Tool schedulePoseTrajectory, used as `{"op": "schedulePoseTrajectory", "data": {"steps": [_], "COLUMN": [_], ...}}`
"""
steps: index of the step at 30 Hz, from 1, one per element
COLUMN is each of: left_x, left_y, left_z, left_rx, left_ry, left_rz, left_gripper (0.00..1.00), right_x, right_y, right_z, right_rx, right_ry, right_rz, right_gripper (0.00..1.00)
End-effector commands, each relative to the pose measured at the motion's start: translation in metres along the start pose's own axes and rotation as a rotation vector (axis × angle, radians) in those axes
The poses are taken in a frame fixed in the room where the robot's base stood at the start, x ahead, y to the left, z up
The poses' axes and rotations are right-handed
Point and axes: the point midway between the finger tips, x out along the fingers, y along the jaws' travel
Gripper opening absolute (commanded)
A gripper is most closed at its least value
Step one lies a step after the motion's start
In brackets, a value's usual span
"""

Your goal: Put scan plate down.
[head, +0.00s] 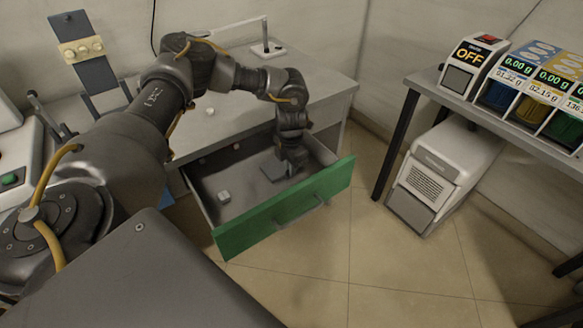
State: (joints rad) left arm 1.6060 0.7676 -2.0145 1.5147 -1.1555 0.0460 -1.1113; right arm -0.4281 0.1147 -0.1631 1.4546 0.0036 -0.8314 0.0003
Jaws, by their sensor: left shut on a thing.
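My left gripper (290,163) points down into an open drawer (285,214) with a green front, below the grey bench. It is shut on a flat blue-grey plate (272,171), which looks like the scan plate. The plate is low inside the drawer, near its right back part. I cannot tell whether it touches the drawer floor. The gripper's fingertips are small and partly hidden by the wrist. My right gripper does not show.
A small white cube (224,197) lies in the drawer's left part. Another white piece (210,111) lies on the bench top. At right stand a white machine (442,177) on the floor and a table with an OFF box (473,65) and labelled bins. Tiled floor in front is clear.

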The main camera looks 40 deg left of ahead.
Motion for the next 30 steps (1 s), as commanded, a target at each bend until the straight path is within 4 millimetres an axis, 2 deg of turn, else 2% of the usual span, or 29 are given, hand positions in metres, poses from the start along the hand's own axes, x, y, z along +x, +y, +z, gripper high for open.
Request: {"op": "schedulePoseTrajectory", "data": {"steps": [3,4,8,16,20,23,30], "left_x": [0.004,0.003,0.003,0.002,-0.006,-0.022,-0.073], "left_y": [0.000,0.000,0.000,0.000,0.000,0.000,0.000], "left_z": [0.000,0.000,0.000,0.000,0.001,0.000,0.001], "left_rx": [-0.001,-0.001,0.000,0.000,0.000,0.000,0.000], "left_ry": [0.001,0.000,0.000,0.000,-0.002,-0.003,-0.004], "left_rz": [0.000,0.000,0.000,0.000,0.000,0.000,0.000], "left_gripper": [0.00,0.13,0.30,0.31,0.31,0.31,0.31], "right_x": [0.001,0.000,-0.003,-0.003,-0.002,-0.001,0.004], "right_y": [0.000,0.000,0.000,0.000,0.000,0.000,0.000], "right_z": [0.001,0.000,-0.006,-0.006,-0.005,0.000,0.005], "right_rx": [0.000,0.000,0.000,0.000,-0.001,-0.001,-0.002], "right_ry": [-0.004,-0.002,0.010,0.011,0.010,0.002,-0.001], "right_rz": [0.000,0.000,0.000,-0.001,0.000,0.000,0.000], "right_gripper": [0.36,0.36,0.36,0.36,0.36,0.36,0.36]}}
